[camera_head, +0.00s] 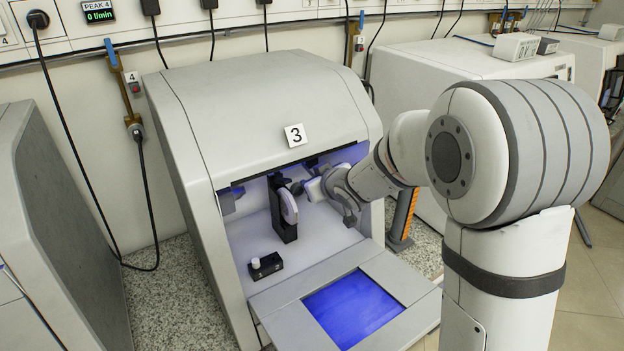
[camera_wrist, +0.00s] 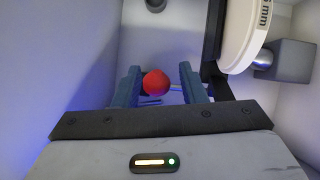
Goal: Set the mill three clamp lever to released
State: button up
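Mill three is the grey machine (camera_head: 270,95) with a "3" label, its front door folded down. A red ball knob (camera_wrist: 156,83) shows in the wrist view, with part of a thin rod beside it; it looks like the clamp lever's end. My gripper (camera_wrist: 160,80) is open, with its two blue-grey fingers on either side of the knob in the picture and small gaps showing. I cannot tell how deep the knob sits between them. In the head view my gripper reaches inside the mill, mostly hidden, and the lever is not visible there.
A white disc (camera_head: 288,207) stands upright in a black holder (camera_head: 284,220) left of my gripper; it also shows close on the right in the wrist view (camera_wrist: 241,38). A small black box with a white knob (camera_head: 265,266) sits on the mill floor. The mill's walls surround my arm.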

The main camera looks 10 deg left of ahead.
jog(key=v, duration=0.8)
jog(key=shift+w, duration=0.1)
jog(key=shift+f, duration=0.1)
jog(key=shift+c, duration=0.2)
